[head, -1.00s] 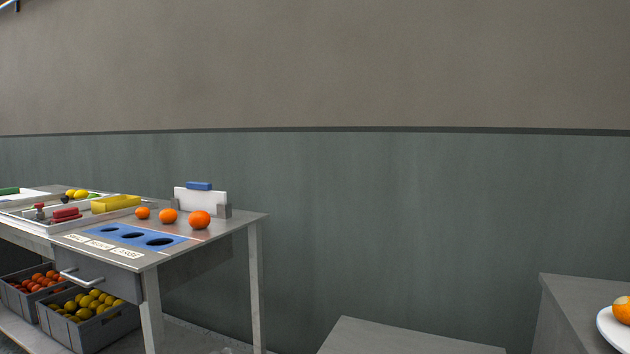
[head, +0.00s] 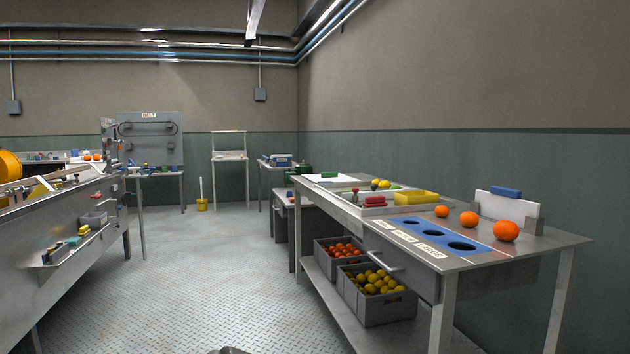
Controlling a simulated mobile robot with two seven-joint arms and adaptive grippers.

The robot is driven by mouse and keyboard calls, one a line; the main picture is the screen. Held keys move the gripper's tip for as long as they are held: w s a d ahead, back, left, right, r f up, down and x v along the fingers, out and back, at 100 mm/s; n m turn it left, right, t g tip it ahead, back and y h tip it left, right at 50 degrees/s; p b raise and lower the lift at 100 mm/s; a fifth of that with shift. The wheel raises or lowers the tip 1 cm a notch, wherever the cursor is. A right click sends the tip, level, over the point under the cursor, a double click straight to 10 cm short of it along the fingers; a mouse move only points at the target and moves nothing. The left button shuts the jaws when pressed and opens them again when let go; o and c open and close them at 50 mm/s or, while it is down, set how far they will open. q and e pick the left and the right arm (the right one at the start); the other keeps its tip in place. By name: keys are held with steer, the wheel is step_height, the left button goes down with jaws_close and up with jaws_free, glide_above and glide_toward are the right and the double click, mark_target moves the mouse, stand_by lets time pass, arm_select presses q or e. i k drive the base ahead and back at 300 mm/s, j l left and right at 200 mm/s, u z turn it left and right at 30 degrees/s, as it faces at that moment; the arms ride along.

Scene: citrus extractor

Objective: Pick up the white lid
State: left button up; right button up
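A white flat panel with a blue handle (head: 510,208) stands upright in a grey holder at the back right of the steel table (head: 490,262). It may be the white lid, but I cannot tell for sure. A flat white item (head: 330,178) also lies at the table's far end, with something green on it. Neither of my grippers is in view.
Three oranges (head: 469,219) sit before the panel, beside a blue plate with three holes (head: 425,228). A tray holds a yellow container (head: 417,197). Fruit crates (head: 375,310) are below. A long steel machine (head: 70,230) stands left. The floor (head: 215,275) between is clear.

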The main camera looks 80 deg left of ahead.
mark_target(333, 176)
steer(key=j+u, duration=0.1)
steer(key=u, duration=1.75)
steer(key=i+j+u, duration=0.2)
steer(key=i+j, duration=0.2)
steer(key=i+j+u, duration=0.15)
steer(key=i+j, duration=0.2)
steer(key=i, duration=0.3)
steer(key=i+j, duration=0.3)
steer(key=i, duration=0.15)
steer(key=i+j, duration=0.3)
steer(key=i, duration=0.15)
steer(key=i+j, duration=0.3)
steer(key=i, duration=0.2)
steer(key=i+j, duration=0.3)
steer(key=i, duration=0.15)
steer(key=i+j, duration=0.15)
steer(key=j, duration=0.2)
steer(key=i+j, duration=0.2)
steer(key=j, duration=0.15)
steer(key=i+j+z, duration=0.1)
steer(key=j, duration=0.25)
steer(key=i+j, duration=0.2)
steer(key=j, duration=0.15)
steer(key=i+j, duration=0.15)
steer(key=j, duration=0.25)
steer(key=i+j+z, duration=0.1)
steer(key=j, duration=0.25)
